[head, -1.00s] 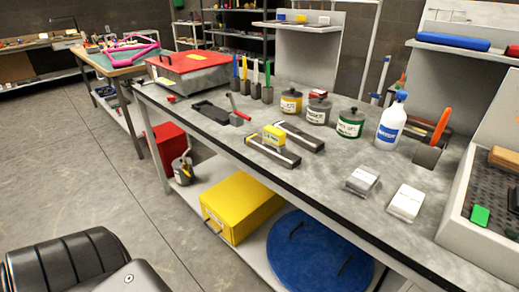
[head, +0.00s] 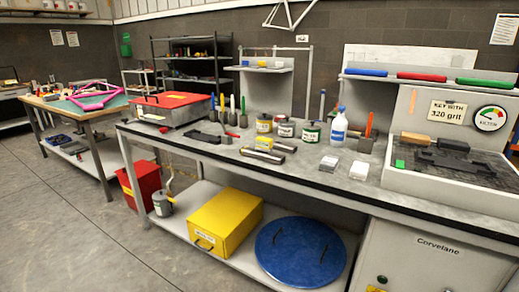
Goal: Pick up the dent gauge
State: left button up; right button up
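I cannot tell for sure which item is the dent gauge; no label with that name is readable. On the grey workbench (head: 300,175), a flat black tool (head: 203,139) lies left of the middle with a red-handled piece (head: 227,138) beside it. Two grey metal bars (head: 262,156) lie to its right, with a small yellow block (head: 264,143) at the farther one. Neither of my grippers shows in the head view.
A yellow box (head: 225,222) and blue lid (head: 300,248) are below. Floor at left is clear.

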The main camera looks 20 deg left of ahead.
aim_at(263, 144)
jog(key=u, duration=1.65)
jog(key=i, duration=0.5)
